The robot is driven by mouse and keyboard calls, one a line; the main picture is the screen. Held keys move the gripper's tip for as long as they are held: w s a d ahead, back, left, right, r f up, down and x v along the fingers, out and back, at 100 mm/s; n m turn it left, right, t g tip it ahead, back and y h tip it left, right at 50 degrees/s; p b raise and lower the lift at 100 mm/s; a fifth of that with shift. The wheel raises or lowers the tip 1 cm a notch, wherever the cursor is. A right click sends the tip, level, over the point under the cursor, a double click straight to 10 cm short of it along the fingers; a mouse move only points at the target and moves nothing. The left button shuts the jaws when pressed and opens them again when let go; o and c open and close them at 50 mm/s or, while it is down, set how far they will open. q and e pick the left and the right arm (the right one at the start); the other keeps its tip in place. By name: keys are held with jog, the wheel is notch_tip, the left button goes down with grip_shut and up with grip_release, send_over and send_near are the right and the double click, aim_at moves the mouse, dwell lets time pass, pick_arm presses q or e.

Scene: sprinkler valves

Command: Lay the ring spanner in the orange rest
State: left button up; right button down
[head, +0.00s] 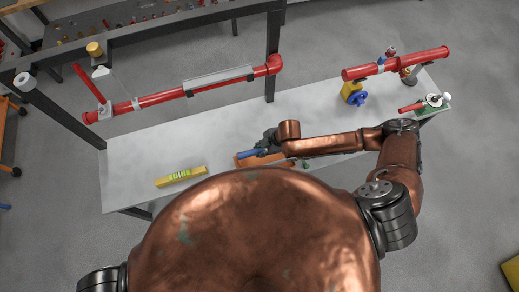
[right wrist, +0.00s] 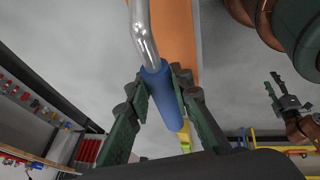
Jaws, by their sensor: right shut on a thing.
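The ring spanner has a blue handle (head: 249,153) and a bent steel shank. In the right wrist view the blue handle (right wrist: 159,88) lies between both fingers of my right gripper (right wrist: 160,90), which is shut on it. The shank runs up out of that view, so the ring end is hidden. The orange rest (head: 240,162) is on the bench beneath the spanner, partly covered by my body. It also shows in the right wrist view (right wrist: 180,40) behind the shank. I cannot tell whether they touch. My left gripper (right wrist: 280,92) shows in the right wrist view, fingers apart and empty.
A yellow spirit level (head: 181,177) lies on the grey bench (head: 130,165) at left. Red pipes (head: 165,97) run along the back. A yellow and blue valve part (head: 354,94) and a red-handled valve (head: 425,104) stand at right. The bench's left middle is free.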

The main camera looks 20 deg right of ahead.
jog(key=shift+f, duration=0.15)
jog(key=shift+f+b, duration=0.75)
jog(key=shift+f, duration=0.45)
jog(key=c, duration=1.6)
grip_release()
jog(key=v, duration=1.2)
